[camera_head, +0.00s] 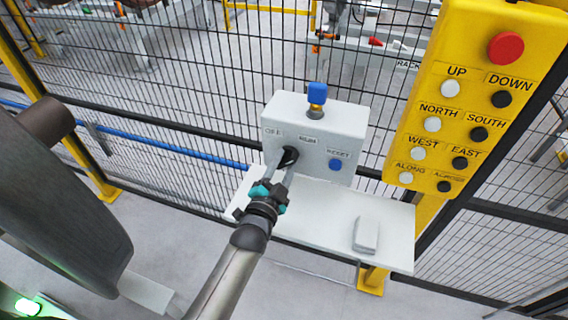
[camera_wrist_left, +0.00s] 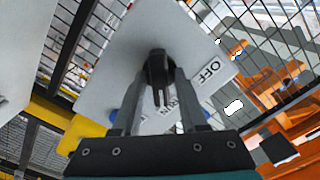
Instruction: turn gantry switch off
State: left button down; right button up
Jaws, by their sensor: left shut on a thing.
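The gantry switch (camera_head: 289,155) is a black rotary knob on the front of a white control box (camera_head: 316,118), with labels OFF, RUN and RESET. My left gripper (camera_head: 281,166) reaches it from below and is shut on the knob. In the left wrist view the black switch (camera_wrist_left: 159,72) sits between the two fingers of my left gripper (camera_wrist_left: 158,95), with the OFF label beside it. The fingers partly hide the knob, and I cannot tell its exact setting. My right gripper is in neither view.
The box stands on a white shelf (camera_head: 390,232) with a small pale block (camera_head: 365,234) on it. A blue RESET button (camera_head: 335,164) and a blue-topped fitting (camera_head: 317,95) are close by. A yellow pendant panel (camera_head: 465,100) hangs right. Black mesh fence (camera_head: 180,80) stands behind.

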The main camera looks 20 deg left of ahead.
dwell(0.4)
pick_arm(q)
jog(key=n+p, duration=0.1)
jog(key=n, duration=0.3)
jog(key=shift+n, duration=0.3)
jog(key=n+p, duration=0.1)
jog(key=n, duration=0.3)
jog(key=shift+n, duration=0.3)
jog(key=n, duration=0.4)
jog(key=shift+n, duration=2.4)
jog(key=c, duration=0.7)
grip_release()
jog(key=s, duration=1.5)
jog(key=shift+s+a, duration=0.15)
jog(key=shift+a, duration=0.05)
